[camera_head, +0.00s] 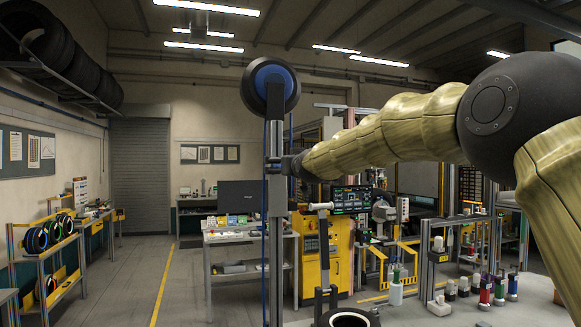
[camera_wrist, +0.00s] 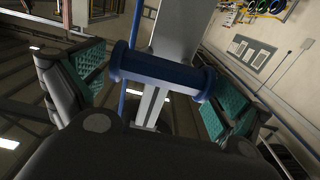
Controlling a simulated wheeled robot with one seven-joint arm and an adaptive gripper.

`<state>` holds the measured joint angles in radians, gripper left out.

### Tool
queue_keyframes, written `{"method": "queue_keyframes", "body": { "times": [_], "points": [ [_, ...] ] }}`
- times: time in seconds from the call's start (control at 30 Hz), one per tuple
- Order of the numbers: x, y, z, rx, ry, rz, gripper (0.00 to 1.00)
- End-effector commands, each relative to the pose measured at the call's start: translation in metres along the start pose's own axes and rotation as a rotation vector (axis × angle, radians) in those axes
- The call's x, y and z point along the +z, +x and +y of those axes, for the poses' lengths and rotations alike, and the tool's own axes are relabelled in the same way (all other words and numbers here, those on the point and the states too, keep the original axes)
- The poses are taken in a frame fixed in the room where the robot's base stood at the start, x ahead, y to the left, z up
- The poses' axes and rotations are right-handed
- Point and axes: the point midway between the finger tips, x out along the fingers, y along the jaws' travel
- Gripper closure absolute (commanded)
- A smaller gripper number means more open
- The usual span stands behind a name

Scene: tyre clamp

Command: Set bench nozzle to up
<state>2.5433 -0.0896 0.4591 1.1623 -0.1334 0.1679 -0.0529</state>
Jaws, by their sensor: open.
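No part in view is clearly recognisable as the bench nozzle. In the wrist view my gripper (camera_wrist: 152,82) is open, with its teal-padded fingers wide apart. A dark blue bar with flanged ends (camera_wrist: 160,76) lies across the space between the fingers, in front of a pale grey upright (camera_wrist: 178,38). I cannot tell whether the bar touches the fingers. In the head view my arm reaches left to a grey post (camera_head: 276,215), which carries a black disc with a blue ring (camera_head: 270,85). My fingers are not clear there.
A pale-topped lever (camera_head: 321,206) stands right of the post, before a yellow cabinet (camera_head: 312,262). A dark round part (camera_head: 348,318) is at the bottom edge. Bottles and small parts (camera_head: 485,290) stand at right.

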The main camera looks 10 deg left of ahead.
Motion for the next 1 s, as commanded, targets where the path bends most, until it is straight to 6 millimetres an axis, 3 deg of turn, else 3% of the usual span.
{"method": "queue_keyframes", "body": {
  "times": [0.7, 1.0],
  "points": [
    [0.0, -0.097, 0.0, 0.0, 0.001, -0.001, 0.0],
    [0.0, -0.116, 0.0, 0.0, 0.001, 0.0, 0.0]
  ]
}}
